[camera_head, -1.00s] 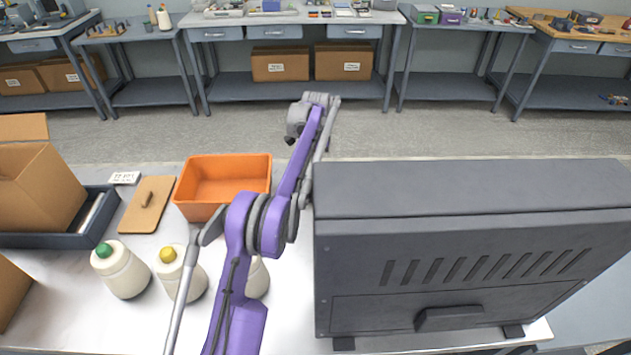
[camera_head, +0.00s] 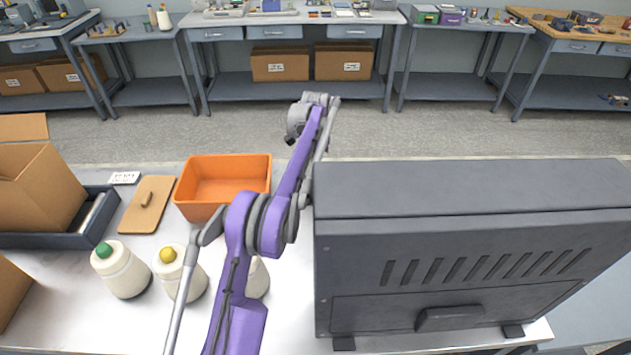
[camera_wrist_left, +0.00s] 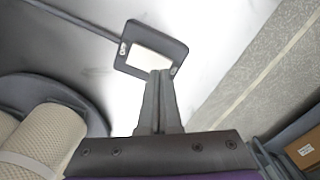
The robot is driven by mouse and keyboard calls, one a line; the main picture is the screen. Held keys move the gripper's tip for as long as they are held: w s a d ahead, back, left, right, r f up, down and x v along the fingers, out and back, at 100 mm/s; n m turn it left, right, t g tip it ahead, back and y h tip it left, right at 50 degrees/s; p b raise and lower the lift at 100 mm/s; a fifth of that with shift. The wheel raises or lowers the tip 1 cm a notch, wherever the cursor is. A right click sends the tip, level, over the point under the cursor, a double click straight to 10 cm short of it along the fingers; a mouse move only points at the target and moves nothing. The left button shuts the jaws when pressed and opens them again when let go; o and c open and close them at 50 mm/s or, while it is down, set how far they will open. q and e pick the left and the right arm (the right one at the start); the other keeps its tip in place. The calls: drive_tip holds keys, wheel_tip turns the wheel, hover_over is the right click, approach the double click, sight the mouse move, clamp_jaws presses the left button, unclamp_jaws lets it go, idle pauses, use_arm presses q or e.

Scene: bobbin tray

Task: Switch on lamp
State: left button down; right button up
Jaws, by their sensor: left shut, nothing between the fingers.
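A dark square switch plate (camera_wrist_left: 126,58) with a pale rocker (camera_wrist_left: 147,63) lies on the white tabletop in the left wrist view. A grey cord or rod (camera_wrist_left: 75,20) runs from it to the upper left. My left gripper (camera_wrist_left: 159,73) is shut and empty; its fingertips overlap the rocker's lower right edge, and I cannot tell whether they touch it. In the head view my left arm reaches across the table and its fingers cannot be made out. No lamp can be clearly identified in either view. My right gripper is not in view.
A large dark grey cabinet (camera_head: 470,250) stands right of my arm. An orange bin (camera_head: 222,208), white bottles (camera_head: 122,270) and a cardboard box (camera_head: 35,195) are at left. Cream spools (camera_wrist_left: 45,140) on a dark round base (camera_wrist_left: 40,88) sit left of the gripper.

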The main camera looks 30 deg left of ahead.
use_arm(q)
drive_tip(key=shift+f, duration=0.95)
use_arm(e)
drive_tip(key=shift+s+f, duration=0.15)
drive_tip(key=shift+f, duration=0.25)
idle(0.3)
use_arm(q)
drive_tip(key=shift+r+p, duration=1.1)
drive_tip(key=shift+r, duration=2.5)
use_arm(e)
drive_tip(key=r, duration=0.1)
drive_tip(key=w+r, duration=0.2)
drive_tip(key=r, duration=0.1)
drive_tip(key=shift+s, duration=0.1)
use_arm(q)
drive_tip(key=shift+s+f, duration=0.1)
drive_tip(key=shift+f, duration=0.05)
